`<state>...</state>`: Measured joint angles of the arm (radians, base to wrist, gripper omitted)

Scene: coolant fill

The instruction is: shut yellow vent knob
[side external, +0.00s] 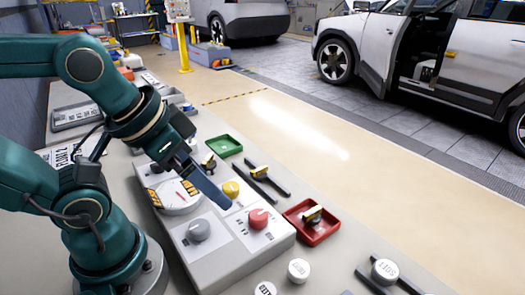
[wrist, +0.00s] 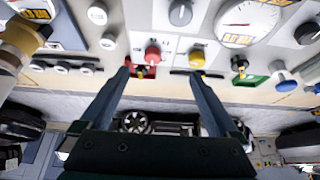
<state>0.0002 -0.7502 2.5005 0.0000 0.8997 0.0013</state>
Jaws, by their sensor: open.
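The yellow knob (side external: 231,189) stands on the sloped grey control panel (side external: 215,262), between the gauge and the red knob. My gripper (side external: 222,201) is open and empty, its fingers reaching over the panel close to the yellow knob. In the wrist view the two fingers of my gripper (wrist: 158,74) are wide apart. The yellow knob (wrist: 197,55) shows just beyond the right fingertip, not between the fingers. Whether that fingertip touches it I cannot tell. The knob's pointer marking is too small to read.
The red knob (side external: 258,218) and grey knob (side external: 199,230) stand close by on the panel, with a round gauge (side external: 180,196) at its left. A red tray (side external: 312,228) holding a knob lies to the right. A green tray (side external: 222,146) lies behind.

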